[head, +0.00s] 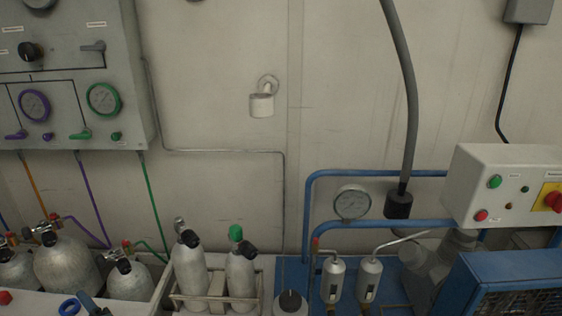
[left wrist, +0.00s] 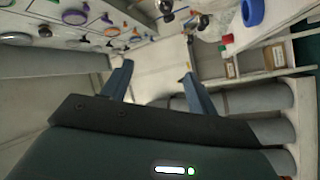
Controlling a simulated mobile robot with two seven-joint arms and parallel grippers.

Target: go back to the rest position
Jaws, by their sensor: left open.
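My left gripper (left wrist: 157,77) shows in the left wrist view with its two blue-grey fingers spread apart. Nothing is between the fingers, and they touch nothing that I can see. Beyond them are a pale surface and shelving. My right gripper is in neither view.
In the head view, a gauge panel (head: 70,75) hangs at upper left. Several grey cylinders, including one in a rack (head: 191,270), stand along the bottom. A blue-framed compressor (head: 510,275) and a control box (head: 510,185) are at right. The wall between is mostly bare.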

